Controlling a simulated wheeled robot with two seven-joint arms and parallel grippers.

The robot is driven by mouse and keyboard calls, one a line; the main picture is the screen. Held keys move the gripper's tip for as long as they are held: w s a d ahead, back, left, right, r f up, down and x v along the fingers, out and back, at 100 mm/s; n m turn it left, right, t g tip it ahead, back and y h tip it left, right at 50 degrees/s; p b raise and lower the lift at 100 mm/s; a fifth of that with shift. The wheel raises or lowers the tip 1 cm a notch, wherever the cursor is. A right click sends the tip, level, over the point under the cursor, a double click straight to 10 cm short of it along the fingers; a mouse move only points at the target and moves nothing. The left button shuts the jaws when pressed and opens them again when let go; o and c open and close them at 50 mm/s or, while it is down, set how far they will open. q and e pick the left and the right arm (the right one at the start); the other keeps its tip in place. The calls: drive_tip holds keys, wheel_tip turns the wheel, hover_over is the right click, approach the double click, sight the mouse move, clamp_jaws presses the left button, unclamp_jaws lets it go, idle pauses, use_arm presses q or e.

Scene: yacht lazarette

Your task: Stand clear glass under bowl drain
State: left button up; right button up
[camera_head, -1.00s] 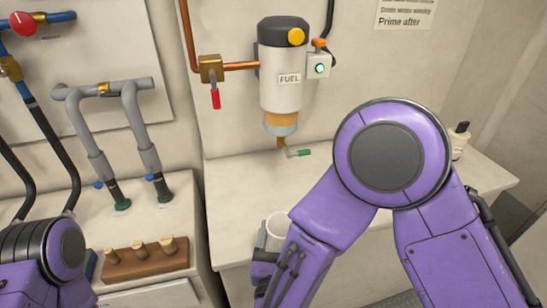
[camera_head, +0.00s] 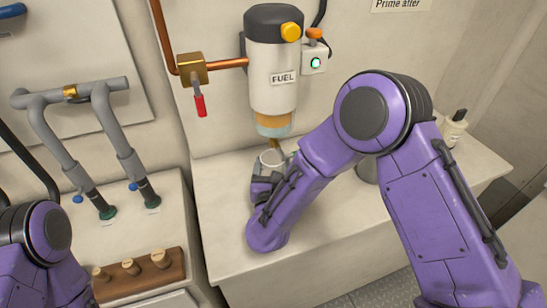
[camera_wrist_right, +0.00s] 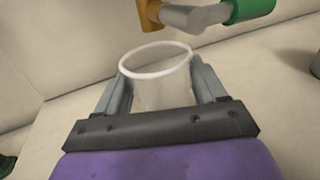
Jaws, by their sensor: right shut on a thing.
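The clear glass (camera_head: 271,160) is upright in my right gripper (camera_head: 264,183), over the bench below the fuel filter's bowl (camera_head: 273,125). In the right wrist view the glass (camera_wrist_right: 158,85) sits between the two grey fingers of the gripper (camera_wrist_right: 160,92). The drain spout with its green-tipped lever (camera_wrist_right: 205,14) is above and just beyond the glass rim in that view. I cannot tell whether the glass base touches the bench. In the head view my forearm hides part of the drain. My left arm shows at the lower left, but its gripper is out of view.
The white filter body marked FUEL (camera_head: 275,75) hangs on the wall. A red-handled valve (camera_head: 199,100) and a switch box (camera_head: 314,60) flank it. A small bottle (camera_head: 455,128) stands at the right. A wooden rack of plugs (camera_head: 140,275) lies lower left. The bench front is clear.

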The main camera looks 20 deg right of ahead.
sight(274, 156)
drive_tip(key=p+x, duration=0.1)
drive_tip(key=x, duration=0.2)
drive_tip(key=shift+w+d+r, duration=0.15)
drive_tip(key=shift+w, duration=0.15)
drive_tip(key=shift+f, duration=0.95)
